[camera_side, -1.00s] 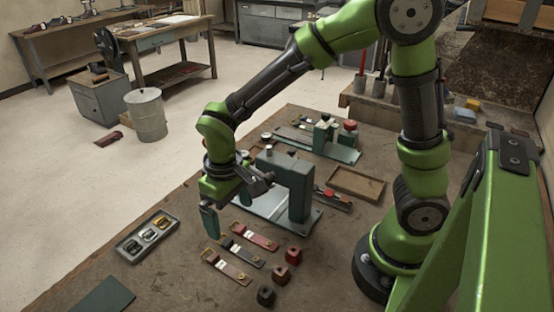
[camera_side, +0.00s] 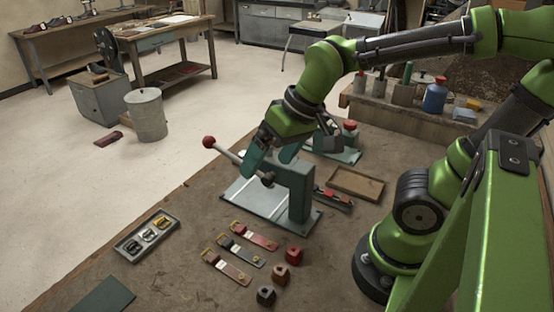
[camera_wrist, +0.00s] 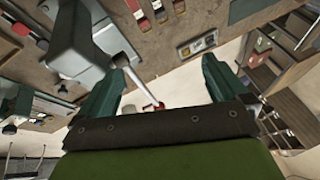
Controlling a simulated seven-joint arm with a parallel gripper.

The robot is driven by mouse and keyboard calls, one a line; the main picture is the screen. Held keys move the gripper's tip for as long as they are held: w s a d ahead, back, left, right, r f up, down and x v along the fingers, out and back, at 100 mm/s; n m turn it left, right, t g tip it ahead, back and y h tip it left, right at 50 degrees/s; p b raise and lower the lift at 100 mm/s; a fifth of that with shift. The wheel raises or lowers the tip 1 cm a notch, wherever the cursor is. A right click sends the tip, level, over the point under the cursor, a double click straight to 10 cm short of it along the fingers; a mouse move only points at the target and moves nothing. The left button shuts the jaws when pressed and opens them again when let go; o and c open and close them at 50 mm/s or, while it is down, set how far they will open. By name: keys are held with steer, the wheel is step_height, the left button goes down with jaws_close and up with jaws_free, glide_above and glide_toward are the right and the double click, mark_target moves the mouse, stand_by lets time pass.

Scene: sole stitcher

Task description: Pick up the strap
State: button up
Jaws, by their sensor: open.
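Several straps with buckles lie side by side on the bench in front of the green press. In the side view these are a red strap (camera_side: 256,237), a dark strap (camera_side: 240,251) and a brown strap (camera_side: 226,268). In the wrist view straps show small at the top, including a red one (camera_wrist: 159,12). My gripper (camera_side: 264,155) is above and behind the press, well away from the straps. In the wrist view its two fingers (camera_wrist: 160,85) are spread apart with nothing held between them.
The press (camera_side: 298,190) has a lever with a red knob (camera_side: 209,142) sticking up left, close to my gripper. A buckle tray (camera_side: 147,238) lies left of the straps. Small blocks (camera_side: 280,275) sit to their right. An empty wooden tray (camera_side: 356,184) is behind.

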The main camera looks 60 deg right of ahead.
steer(key=s+d+r+t, duration=0.1)
steer(key=s+d+r+m+t, duration=0.1)
steer(key=shift+s+d+m, duration=0.25)
steer(key=shift+d+m, duration=0.05)
steer(key=shift+c, duration=0.3)
steer(key=shift+d+r+t, duration=0.25)
steer(key=shift+r+t, duration=0.1)
steer(key=shift+t, duration=0.05)
steer(key=c, duration=1.1)
steer(key=shift+o, duration=0.2)
steer(key=shift+a, duration=0.1)
steer(key=n+g+h, duration=0.2)
steer(key=n+g, duration=0.2)
steer(key=g, duration=0.3)
glide_above(227, 240)
step_height(227, 240, down, 8)
step_height(227, 240, down, 16)
steer(key=shift+f, duration=0.15)
